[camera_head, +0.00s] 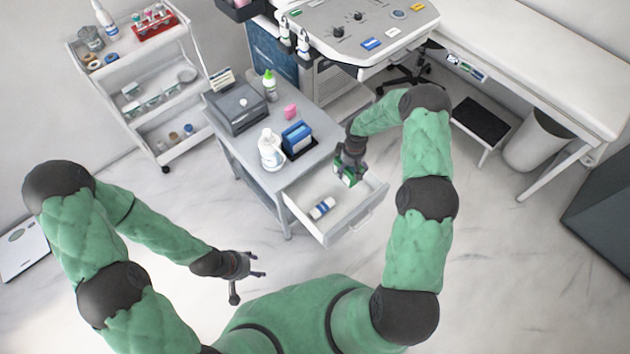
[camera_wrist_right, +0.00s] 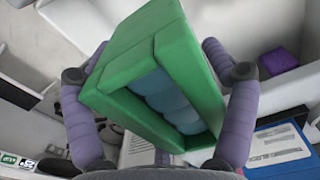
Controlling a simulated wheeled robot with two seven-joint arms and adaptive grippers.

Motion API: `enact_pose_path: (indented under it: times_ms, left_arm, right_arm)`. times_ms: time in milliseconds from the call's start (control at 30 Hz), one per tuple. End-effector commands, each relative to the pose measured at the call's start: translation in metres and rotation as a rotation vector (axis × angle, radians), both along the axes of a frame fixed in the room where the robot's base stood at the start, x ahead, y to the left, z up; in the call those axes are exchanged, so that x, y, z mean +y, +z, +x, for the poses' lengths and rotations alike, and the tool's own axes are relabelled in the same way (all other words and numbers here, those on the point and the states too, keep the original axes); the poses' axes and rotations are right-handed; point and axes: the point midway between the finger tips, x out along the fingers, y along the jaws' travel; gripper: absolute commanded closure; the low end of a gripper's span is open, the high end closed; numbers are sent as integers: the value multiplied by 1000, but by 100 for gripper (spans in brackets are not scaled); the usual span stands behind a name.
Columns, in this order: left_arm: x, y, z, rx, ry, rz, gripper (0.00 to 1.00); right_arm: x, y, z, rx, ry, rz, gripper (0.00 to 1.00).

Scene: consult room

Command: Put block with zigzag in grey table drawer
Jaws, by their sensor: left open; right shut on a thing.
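My right gripper (camera_head: 347,164) is shut on a green block (camera_head: 346,175) and holds it over the open drawer. In the right wrist view the block (camera_wrist_right: 158,62) is a green frame with a wavy blue inside, tilted between the two fingers. I cannot tell whether the blue waves are the zigzag. The drawer (camera_head: 352,228) of the grey table (camera_head: 283,177) is pulled out toward me. A white and blue tube (camera_head: 321,207) lies in it, and much of its floor is bare. My left gripper (camera_head: 257,265) is open and empty over the floor, left of the drawer.
On the table stand a white bottle (camera_head: 269,152), a blue box (camera_head: 298,136), a pink item (camera_head: 290,112), a green-capped bottle (camera_head: 270,86) and a grey device (camera_head: 237,108). A white cart (camera_head: 105,85) stands at left. An ultrasound console (camera_head: 360,28) is behind.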

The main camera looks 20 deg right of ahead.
Motion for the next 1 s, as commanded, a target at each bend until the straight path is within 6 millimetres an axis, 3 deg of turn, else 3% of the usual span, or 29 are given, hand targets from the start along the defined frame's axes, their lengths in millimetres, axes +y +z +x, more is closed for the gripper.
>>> enact_pose_path:
  times_ms: [233, 500, 767, 1000]
  left_arm:
    - [0, -4, 0, 0, 0, 0, 44]
    - [0, -18, 0, 0, 0, 0, 44]
    - [0, -23, 0, 0, 0, 0, 44]
    - [0, -33, 0, 0, 0, 0, 44]
  right_arm:
    - [-10, -26, 0, -3, 26, 0, 74]
    - [-10, -70, 0, -3, 25, 0, 74]
    - [-10, -86, 0, -3, 26, 0, 74]
    - [-10, -115, 0, -2, 25, 0, 74]
